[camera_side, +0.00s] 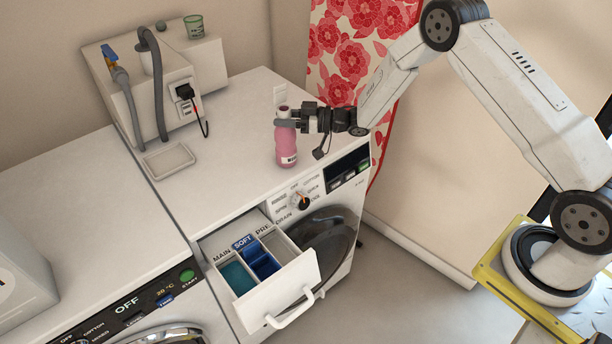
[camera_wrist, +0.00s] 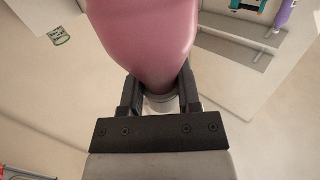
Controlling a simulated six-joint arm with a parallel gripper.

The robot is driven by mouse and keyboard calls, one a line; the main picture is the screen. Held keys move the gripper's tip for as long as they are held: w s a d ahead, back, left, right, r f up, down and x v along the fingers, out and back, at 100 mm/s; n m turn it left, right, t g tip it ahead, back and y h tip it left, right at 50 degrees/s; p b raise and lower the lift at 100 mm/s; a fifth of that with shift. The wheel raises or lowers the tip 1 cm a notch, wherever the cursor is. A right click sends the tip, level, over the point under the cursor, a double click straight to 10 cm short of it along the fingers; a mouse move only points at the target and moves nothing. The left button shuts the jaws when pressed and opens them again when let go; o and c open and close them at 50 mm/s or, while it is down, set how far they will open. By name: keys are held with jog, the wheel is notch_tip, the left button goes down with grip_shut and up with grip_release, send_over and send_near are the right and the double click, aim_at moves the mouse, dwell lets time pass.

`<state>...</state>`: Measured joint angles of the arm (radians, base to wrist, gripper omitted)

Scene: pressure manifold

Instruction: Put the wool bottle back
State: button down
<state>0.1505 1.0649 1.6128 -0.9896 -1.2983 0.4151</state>
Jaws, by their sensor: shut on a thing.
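A pink bottle (camera_side: 286,143) with a dark top and a small white label stands upright at the right part of the washer top, near its front edge. I take it to be the wool bottle, but the label is too small to read. My gripper (camera_side: 285,122) is shut on the bottle's neck from the right. In the wrist view the pink bottle (camera_wrist: 148,35) fills the upper middle, with its narrow end between my two fingers (camera_wrist: 160,98). I cannot tell whether the bottle's base touches the washer top.
The detergent drawer (camera_side: 262,267) is pulled open, with MAIN, SOFT and PRE compartments. A white box unit (camera_side: 160,85) with hoses and a plug stands at the back left. A shallow tray (camera_side: 168,161) lies before it. The washer top (camera_side: 225,165) between tray and bottle is clear.

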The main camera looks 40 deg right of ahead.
jog(key=shift+f, duration=0.1)
jog(key=shift+c, duration=1.5)
grip_release()
jog(key=v, duration=1.2)
jog(key=shift+r, duration=0.2)
jog(key=shift+w, duration=0.1)
